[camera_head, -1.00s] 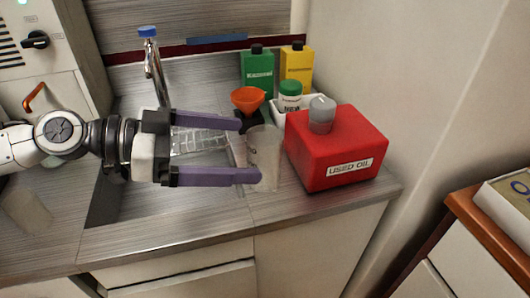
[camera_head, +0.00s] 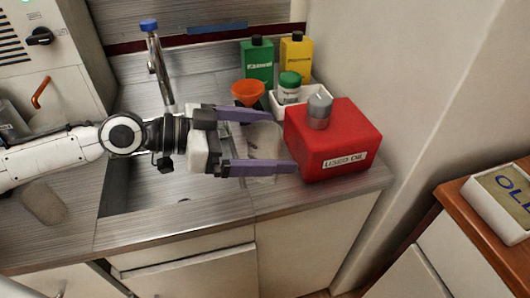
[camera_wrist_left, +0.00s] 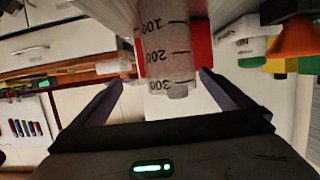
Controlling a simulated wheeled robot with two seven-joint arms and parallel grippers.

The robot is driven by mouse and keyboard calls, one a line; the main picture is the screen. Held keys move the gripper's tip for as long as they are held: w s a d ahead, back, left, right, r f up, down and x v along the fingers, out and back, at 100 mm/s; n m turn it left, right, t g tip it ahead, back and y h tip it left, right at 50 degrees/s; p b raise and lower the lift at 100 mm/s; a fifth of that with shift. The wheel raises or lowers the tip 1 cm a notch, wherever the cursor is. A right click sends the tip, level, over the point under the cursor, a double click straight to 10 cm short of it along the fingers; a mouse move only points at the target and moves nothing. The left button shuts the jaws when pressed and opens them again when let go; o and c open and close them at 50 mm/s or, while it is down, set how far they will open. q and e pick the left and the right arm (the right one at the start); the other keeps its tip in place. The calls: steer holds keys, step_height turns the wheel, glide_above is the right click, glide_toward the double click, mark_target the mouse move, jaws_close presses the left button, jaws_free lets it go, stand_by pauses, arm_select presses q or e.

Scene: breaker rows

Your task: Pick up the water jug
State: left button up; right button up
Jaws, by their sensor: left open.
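The water jug (camera_head: 263,140) is a translucent, pale container on the counter beside the sink, left of the red box. In the left wrist view the jug (camera_wrist_left: 165,42) shows dark marks of 100, 200 and 300. My left gripper (camera_head: 282,141) is open, with its two purple fingers on either side of the jug. The fingers reach past the jug, and the front fingertip is close to the red box. In the left wrist view the jug lies between the fingers (camera_wrist_left: 160,80); I cannot tell whether either touches it. My right gripper is not in view.
The red used-oil box (camera_head: 345,142) with a grey cap stands right beside the jug. An orange funnel (camera_head: 248,92), a white tray (camera_head: 292,126) with a green-capped bottle, and green (camera_head: 258,62) and yellow bottles (camera_head: 296,58) stand behind. The tap (camera_head: 158,68) rises behind the sink.

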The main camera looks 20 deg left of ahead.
arm_select(q)
steer(key=c, duration=1.4)
